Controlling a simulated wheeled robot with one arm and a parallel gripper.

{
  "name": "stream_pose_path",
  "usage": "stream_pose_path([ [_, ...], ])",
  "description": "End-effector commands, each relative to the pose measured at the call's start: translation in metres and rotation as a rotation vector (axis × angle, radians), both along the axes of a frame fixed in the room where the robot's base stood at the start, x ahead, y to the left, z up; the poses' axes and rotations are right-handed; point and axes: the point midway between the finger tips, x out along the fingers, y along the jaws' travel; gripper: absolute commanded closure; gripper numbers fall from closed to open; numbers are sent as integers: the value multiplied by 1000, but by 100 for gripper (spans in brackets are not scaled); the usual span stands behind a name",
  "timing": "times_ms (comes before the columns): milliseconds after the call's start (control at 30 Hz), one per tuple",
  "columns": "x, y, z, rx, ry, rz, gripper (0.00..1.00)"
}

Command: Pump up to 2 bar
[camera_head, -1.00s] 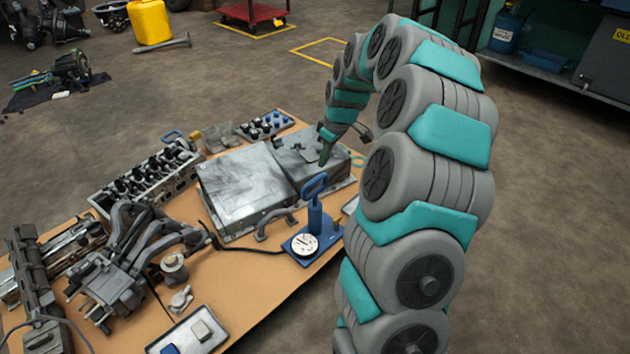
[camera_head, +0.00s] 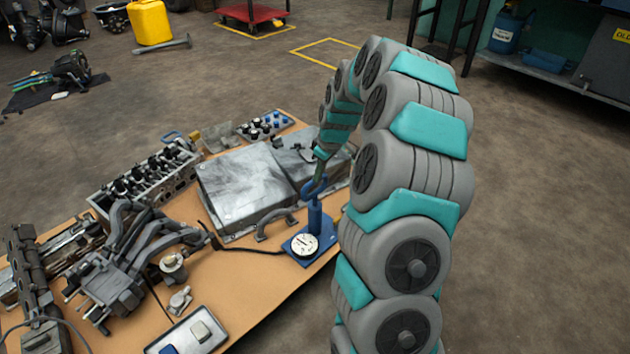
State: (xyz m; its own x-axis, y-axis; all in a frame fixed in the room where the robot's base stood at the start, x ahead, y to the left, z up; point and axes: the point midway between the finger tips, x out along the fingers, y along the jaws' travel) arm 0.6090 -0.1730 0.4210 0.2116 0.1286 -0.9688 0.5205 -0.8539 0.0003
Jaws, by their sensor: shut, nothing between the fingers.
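A blue hand pump (camera_head: 314,215) stands upright on the front right of the workbench, with a looped blue handle (camera_head: 313,187) on top. A round white gauge (camera_head: 304,244) sits on its blue base; its reading is too small to tell. A dark hose (camera_head: 255,251) runs left from the pump base. My gripper (camera_head: 318,178) is shut, pointing down right at the pump handle. It overlaps the handle in this view; I cannot tell whether it touches it. The handle appears low, close above the pump body.
A grey metal case (camera_head: 240,188) lies behind the pump. Pipes (camera_head: 150,235), a cylinder head (camera_head: 150,180) and a tray (camera_head: 195,332) with small blocks crowd the left of the workbench (camera_head: 245,300). The floor to the right is clear.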

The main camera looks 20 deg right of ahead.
Motion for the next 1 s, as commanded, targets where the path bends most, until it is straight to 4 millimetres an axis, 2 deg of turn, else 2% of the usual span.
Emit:
stream_pose_path([
  [167, 0, 0, -4, 1, 1, 0, 100],
  [533, -1, 1, -44, 2, 5, 1, 100],
  [767, -2, 0, -41, 1, 3, 0, 100],
  [1000, -22, -14, -34, 1, 1, -1, 100],
])
